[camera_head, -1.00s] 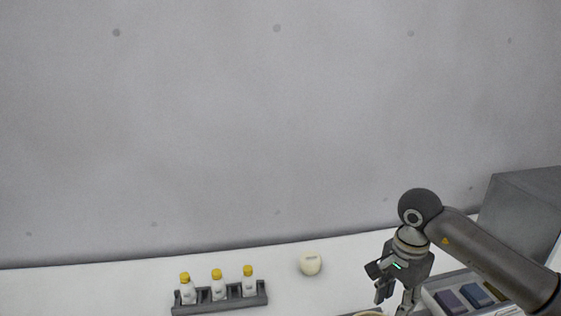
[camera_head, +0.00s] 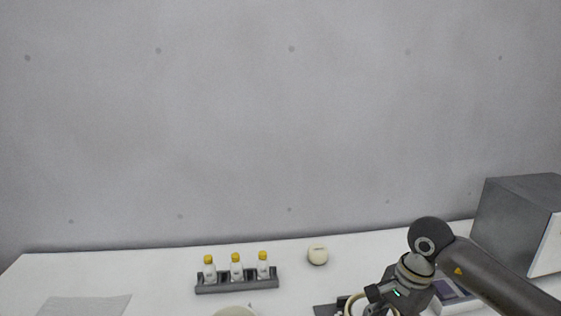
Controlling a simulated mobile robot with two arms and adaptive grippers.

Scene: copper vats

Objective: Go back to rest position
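My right gripper (camera_head: 381,308) is at the lower right, low over the white table, with its arm coming in from the right edge. Its fingers point down and are partly cut off by the bottom edge, so their opening is unclear. A pale ring-shaped rim (camera_head: 351,302) shows just left of the gripper, partly hidden by it. My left gripper is out of view.
A dark rack (camera_head: 236,284) holds three yellow-capped bottles on the white table (camera_head: 150,278). A small cream round object (camera_head: 318,256) stands right of it. A grey box (camera_head: 518,215) stands far right. A pale sheet (camera_head: 85,306) lies left, and a pale round thing (camera_head: 233,312) is cut off below.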

